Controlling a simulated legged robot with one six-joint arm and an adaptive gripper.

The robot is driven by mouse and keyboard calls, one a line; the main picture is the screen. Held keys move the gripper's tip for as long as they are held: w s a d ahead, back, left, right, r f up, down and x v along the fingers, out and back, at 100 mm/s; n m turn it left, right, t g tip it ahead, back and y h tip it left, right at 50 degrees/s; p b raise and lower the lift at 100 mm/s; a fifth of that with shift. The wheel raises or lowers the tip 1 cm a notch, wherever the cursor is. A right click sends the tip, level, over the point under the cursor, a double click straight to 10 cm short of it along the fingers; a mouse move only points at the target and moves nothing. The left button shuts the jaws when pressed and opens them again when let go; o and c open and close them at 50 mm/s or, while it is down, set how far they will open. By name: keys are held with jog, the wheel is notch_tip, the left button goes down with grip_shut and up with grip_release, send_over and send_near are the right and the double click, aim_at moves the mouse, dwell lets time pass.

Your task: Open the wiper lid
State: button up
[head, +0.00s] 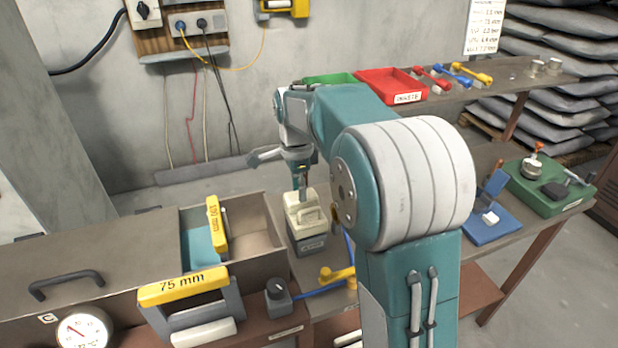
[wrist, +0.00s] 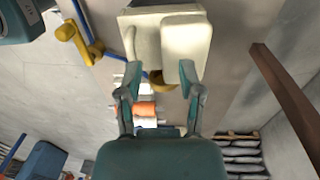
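A cream box (head: 305,214) with a raised handle-like loop on its lid stands on a dark grey base (head: 308,245) with a small label, too small to read. I take this to be the wiper; its lid looks shut. In the wrist view the cream box (wrist: 147,22) is at the top, beyond my fingertips, with a paler block on its right. My gripper (wrist: 155,80) has its two fingers spread with a gap between them and nothing clearly held. In the head view my gripper (head: 302,185) points down just above the box; whether it touches cannot be told.
A yellow-ended blue handle (head: 325,290) lies in front. A blue hinged tray (head: 485,228) and green case (head: 550,200) are right. A red tray (head: 390,85) is on the back shelf.

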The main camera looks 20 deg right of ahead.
aim_at(305, 221)
jog(key=shift+s+f, duration=0.3)
jog(key=shift+s, duration=0.25)
jog(key=shift+s+f, duration=0.25)
jog(key=shift+s, duration=0.3)
jog(key=shift+s+f+t, duration=0.9)
jog(key=shift+s+t, duration=0.15)
jog(key=shift+t, duration=0.45)
jog(key=shift+r, duration=0.2)
notch_tip(305, 221, up, 10)
jog(key=s, duration=0.2)
jog(key=shift+s, duration=0.1)
